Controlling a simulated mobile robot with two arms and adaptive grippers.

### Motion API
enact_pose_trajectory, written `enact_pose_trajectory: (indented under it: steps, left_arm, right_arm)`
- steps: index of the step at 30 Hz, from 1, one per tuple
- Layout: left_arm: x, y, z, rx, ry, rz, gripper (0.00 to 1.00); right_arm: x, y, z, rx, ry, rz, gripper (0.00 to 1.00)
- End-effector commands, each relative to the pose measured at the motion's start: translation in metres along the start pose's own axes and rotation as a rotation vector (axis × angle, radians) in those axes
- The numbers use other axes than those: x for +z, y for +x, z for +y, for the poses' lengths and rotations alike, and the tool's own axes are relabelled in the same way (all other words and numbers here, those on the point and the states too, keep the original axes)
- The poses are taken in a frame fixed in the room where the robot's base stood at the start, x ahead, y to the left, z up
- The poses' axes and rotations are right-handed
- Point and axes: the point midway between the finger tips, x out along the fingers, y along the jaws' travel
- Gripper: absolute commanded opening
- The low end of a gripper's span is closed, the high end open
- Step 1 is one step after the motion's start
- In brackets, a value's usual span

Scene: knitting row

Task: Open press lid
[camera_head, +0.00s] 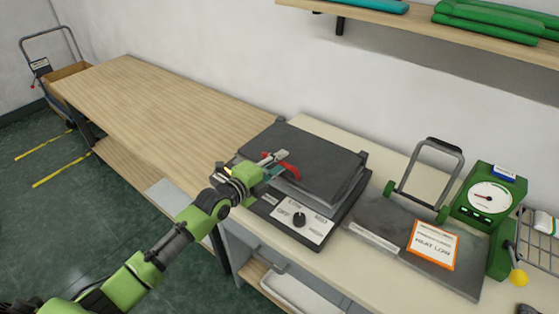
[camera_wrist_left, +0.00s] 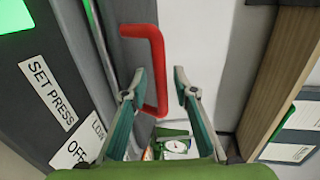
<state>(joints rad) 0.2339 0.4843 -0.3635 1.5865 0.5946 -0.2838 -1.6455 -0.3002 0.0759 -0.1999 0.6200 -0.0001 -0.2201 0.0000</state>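The press is a dark grey flat machine whose lid (camera_head: 310,150) lies down over its base, with a knob panel (camera_head: 300,222) in front. A red handle (camera_head: 290,172) sits at the lid's front edge. My left gripper (camera_head: 279,158) is at this handle, reaching from the left. In the left wrist view, its two fingers (camera_wrist_left: 160,78) are apart, with the outer bar of the red handle (camera_wrist_left: 158,55) showing between them. I cannot tell whether either finger touches it. My right gripper is not in view.
A grey plate with an orange-edged card (camera_head: 434,245) and a green dial gauge (camera_head: 490,198) stand right of the press. A bare wooden table (camera_head: 165,100) extends left. A wall shelf (camera_head: 440,42) holds green folded items above.

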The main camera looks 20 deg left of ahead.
Motion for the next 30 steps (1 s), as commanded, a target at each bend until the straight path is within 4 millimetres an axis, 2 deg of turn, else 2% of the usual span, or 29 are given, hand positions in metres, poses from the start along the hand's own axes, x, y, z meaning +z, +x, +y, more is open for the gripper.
enact_pose_trajectory:
  steps: [11, 15, 23, 30]
  left_arm:
    - [0.0, 0.006, 0.0, -0.001, 0.0, -0.001, 0.27]
    - [0.0, 0.006, 0.0, 0.0, 0.0, -0.001, 0.0]
    - [0.001, 0.007, -0.002, 0.003, 0.0, -0.001, 0.0]
    - [0.007, 0.019, -0.019, 0.045, 0.002, -0.001, 0.0]
  right_arm:
    - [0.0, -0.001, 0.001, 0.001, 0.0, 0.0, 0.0]
    - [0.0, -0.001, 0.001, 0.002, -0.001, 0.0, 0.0]
    - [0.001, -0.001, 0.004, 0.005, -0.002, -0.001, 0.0]
    - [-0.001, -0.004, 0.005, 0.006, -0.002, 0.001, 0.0]
